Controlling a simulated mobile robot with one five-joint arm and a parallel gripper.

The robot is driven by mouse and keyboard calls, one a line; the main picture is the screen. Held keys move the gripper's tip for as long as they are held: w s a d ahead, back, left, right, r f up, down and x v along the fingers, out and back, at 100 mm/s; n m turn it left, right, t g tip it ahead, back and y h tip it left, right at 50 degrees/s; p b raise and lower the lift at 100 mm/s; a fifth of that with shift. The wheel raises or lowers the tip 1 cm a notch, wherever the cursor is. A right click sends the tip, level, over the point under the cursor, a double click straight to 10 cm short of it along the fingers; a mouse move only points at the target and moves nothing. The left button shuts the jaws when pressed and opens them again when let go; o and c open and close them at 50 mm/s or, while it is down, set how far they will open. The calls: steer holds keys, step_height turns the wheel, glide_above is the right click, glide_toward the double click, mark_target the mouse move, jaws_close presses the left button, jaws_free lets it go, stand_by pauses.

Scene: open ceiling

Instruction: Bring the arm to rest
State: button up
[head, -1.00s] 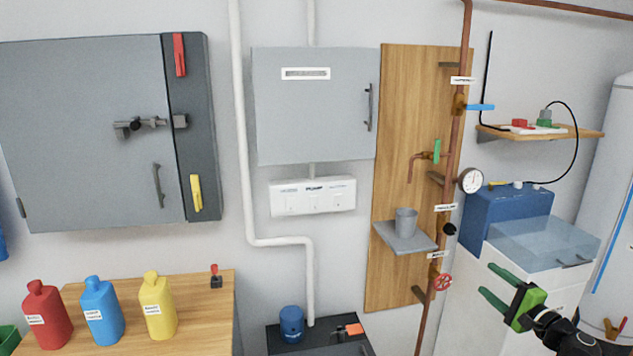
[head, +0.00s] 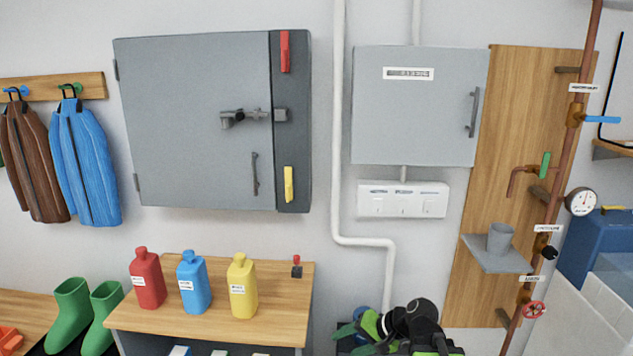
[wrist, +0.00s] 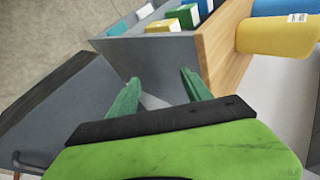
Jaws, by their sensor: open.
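My gripper (head: 345,335) shows at the bottom of the head view, right of the wooden bench. My arm is folded in close there, its dark and green parts covering much of the low dark unit behind it. In the wrist view my gripper (wrist: 157,90) has its two green fingers apart, with nothing between them. The fingers point toward the grey side of the bench shelf (wrist: 155,60).
Red (head: 147,279), blue (head: 192,283) and yellow (head: 242,287) bottles stand on the wooden bench (head: 285,280). Green boots (head: 70,312) stand at its left. A grey cabinet (head: 195,120) hangs above. A cup (head: 500,238) sits on a small shelf at right.

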steer(key=s+a+f+n+g+h, duration=0.2)
steer(key=s+f+n+h, duration=0.1)
steer(key=s+f, duration=0.1)
steer(key=s+d+f+g+h, duration=0.25)
steer(key=d+h, duration=0.25)
steer(key=d, duration=0.5)
step_height(320, 180, up, 13)
steer(key=s+n+p, duration=0.1)
steer(key=p, duration=1.2)
steer(key=shift+a, duration=0.15)
steer(key=shift+f, duration=0.1)
